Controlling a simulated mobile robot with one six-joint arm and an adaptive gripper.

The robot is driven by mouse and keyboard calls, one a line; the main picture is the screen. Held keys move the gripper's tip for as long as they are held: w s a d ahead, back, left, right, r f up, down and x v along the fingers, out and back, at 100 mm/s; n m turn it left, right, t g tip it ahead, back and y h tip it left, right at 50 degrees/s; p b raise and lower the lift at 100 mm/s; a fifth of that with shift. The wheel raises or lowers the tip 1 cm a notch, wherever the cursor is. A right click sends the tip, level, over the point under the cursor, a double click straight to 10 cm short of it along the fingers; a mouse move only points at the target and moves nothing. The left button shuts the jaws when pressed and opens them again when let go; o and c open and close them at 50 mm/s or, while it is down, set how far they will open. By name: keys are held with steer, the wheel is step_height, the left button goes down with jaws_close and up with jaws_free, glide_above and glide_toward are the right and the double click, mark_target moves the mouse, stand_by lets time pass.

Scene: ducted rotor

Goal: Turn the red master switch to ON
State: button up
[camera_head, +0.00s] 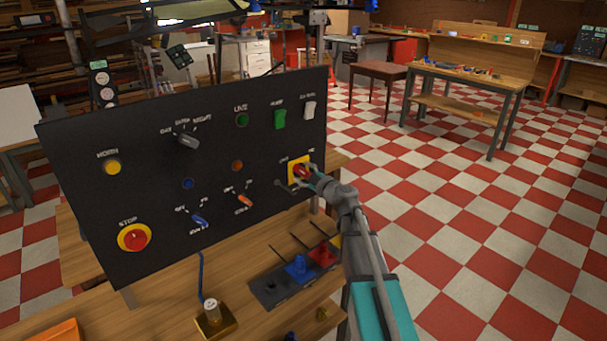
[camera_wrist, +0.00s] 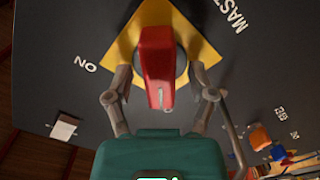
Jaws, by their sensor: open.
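The red master switch (camera_head: 301,171) sits on a yellow diamond plate (camera_head: 292,163) at the right part of the black panel (camera_head: 130,205). In the wrist view the red handle (camera_wrist: 157,65) stands upright in the picture, across the yellow plate (camera_wrist: 206,52). The ON label (camera_wrist: 85,64) is to its left and the MASTER lettering (camera_wrist: 230,15) to its upper right. My gripper (camera_head: 306,177) is at the switch. In the wrist view my gripper (camera_wrist: 160,80) is open, one finger on each side of the red handle, with gaps visible. Its body hides the panel below.
The panel also carries a red stop button (camera_head: 134,237), a yellow horn button (camera_head: 112,167), a grey selector knob (camera_head: 188,141), an orange toggle (camera_head: 244,201) and a blue toggle (camera_head: 200,220). A lever box (camera_head: 270,290) stands below on the wooden bench. Open checkered floor (camera_head: 470,240) lies to the right.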

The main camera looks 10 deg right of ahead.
steer(key=shift+w, duration=0.1)
jaws_close()
stand_by(0.4)
steer(key=shift+m, duration=0.3)
steer(key=m, duration=0.3)
steer(key=shift+m, duration=0.4)
steer(key=m, duration=0.4)
steer(key=shift+m, duration=0.3)
steer(key=m, duration=0.4)
steer(key=shift+m, duration=2.5)
